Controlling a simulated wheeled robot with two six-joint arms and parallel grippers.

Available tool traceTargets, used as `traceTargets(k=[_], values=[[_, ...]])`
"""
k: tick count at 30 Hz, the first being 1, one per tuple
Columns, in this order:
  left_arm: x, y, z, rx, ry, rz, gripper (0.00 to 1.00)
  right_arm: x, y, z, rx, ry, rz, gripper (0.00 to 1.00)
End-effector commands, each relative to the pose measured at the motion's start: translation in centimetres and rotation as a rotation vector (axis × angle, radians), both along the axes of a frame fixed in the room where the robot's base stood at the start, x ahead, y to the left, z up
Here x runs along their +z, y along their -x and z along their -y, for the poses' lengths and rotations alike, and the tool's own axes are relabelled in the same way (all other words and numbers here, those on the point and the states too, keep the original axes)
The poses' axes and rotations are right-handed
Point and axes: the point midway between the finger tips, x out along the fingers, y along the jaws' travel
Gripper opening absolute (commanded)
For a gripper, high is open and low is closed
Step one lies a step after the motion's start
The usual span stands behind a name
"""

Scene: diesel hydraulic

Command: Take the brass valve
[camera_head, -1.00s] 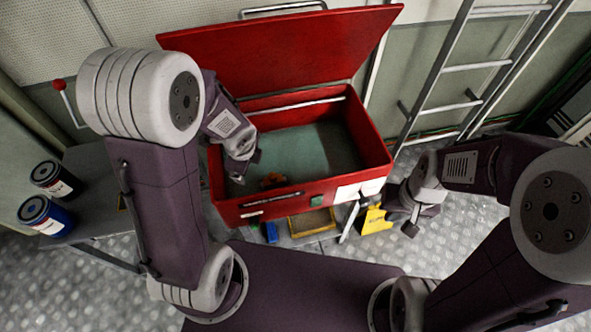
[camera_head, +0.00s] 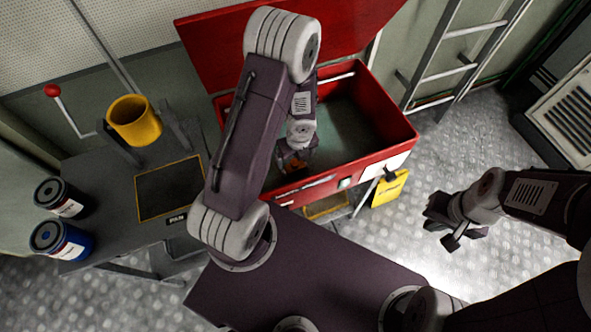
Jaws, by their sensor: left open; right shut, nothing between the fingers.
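A small orange-brown object (camera_head: 292,159), which looks like the brass valve, lies inside the open red toolbox (camera_head: 395,140) near its front wall. It is partly hidden, so its shape cannot be made out. My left gripper (camera_head: 296,164) reaches down into the toolbox, open, with its dark fingers at this object. I cannot tell whether they touch it. My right gripper (camera_head: 442,234) is shut and empty, over the metal floor to the right of the toolbox.
Left of the toolbox is a grey bench with a yellow cup-like container (camera_head: 134,120), a yellow-framed dark pad (camera_head: 170,188), a blue can (camera_head: 60,240) and a dark can (camera_head: 60,197). A yellow sign (camera_head: 390,188) stands right of the toolbox front. A ladder (camera_head: 466,45) leans behind.

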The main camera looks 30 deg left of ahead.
Motion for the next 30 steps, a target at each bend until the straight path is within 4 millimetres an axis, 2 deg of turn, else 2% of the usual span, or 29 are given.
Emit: traceTargets(k=[1,8,16,23,26,30], values=[[-1.8,-0.1,-0.1,0.001,0.000,0.000,0.89,-1.6,0.0,0.0,0.000,0.000,0.000,0.00],[-2.5,-0.2,-0.2,0.001,0.000,0.002,0.89,-2.2,0.0,0.0,0.000,0.000,0.000,0.00],[-7.3,-0.2,-0.4,0.002,0.000,0.003,0.89,-6.8,0.0,0.0,0.000,0.000,0.000,0.00],[-7.0,-0.3,-0.5,0.001,-0.002,0.004,0.89,-6.4,0.0,0.0,0.000,0.000,0.000,0.00],[-7.0,-0.3,-0.5,0.001,-0.002,0.004,0.64,-6.4,0.0,0.0,0.000,0.000,0.000,0.00],[-7.0,-0.3,-0.5,0.001,-0.002,0.004,0.25,-6.4,0.0,0.0,0.000,0.000,0.000,0.00]])
